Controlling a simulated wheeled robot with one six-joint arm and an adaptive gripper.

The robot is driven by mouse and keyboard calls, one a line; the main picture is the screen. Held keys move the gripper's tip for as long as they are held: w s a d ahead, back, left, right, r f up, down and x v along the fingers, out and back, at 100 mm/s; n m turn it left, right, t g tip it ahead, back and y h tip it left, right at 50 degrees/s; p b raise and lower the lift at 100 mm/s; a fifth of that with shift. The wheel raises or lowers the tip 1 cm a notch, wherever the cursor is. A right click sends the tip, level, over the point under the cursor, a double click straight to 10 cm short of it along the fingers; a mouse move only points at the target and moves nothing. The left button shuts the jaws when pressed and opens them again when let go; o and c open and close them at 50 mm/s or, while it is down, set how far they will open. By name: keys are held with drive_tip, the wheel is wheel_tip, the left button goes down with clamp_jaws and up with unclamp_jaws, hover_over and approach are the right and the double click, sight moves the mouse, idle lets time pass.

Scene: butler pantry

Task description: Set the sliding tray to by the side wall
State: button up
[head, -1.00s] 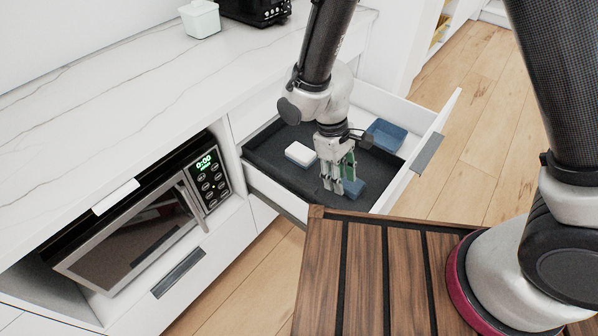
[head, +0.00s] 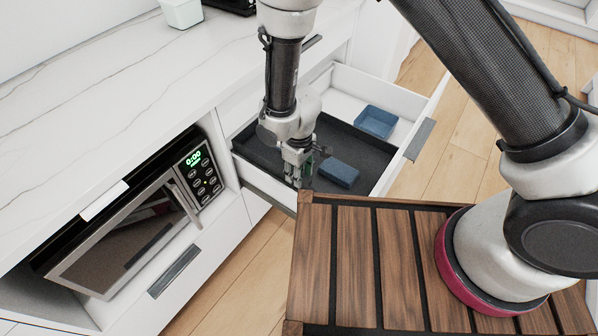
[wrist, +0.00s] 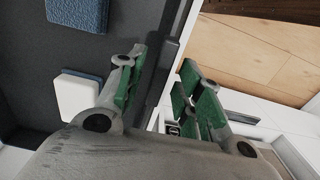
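The sliding tray (head: 352,143) is black and shallow and lies inside the open white drawer (head: 412,103). It also shows in the wrist view (wrist: 52,50). A dark blue block (head: 339,172) lies in the tray; it is at the top of the wrist view (wrist: 78,12). A white-and-blue block (wrist: 78,98) also lies there, hidden behind my arm in the head view. My gripper (head: 298,180) points down at the tray's near edge. In the wrist view its green-padded fingers (wrist: 163,88) are apart, on either side of the dark rim, with nothing visibly gripped.
A blue open bin (head: 376,122) sits in the drawer beyond the tray. A microwave (head: 130,225) stands left of the drawer under the marble counter (head: 110,85). A slatted wooden surface (head: 358,260) is close in front of the drawer.

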drive_tip(key=shift+f, duration=0.1)
clamp_jaws()
drive_tip(key=w+d, duration=0.6)
drive_tip(key=w, duration=0.4)
drive_tip(key=w+d, duration=0.6)
drive_tip(key=w, duration=0.5)
drive_tip(key=w+d, duration=0.6)
drive_tip(key=w, duration=0.4)
drive_tip(key=shift+w+d, duration=0.25)
unclamp_jaws()
drive_tip(key=shift+w+d, duration=0.1)
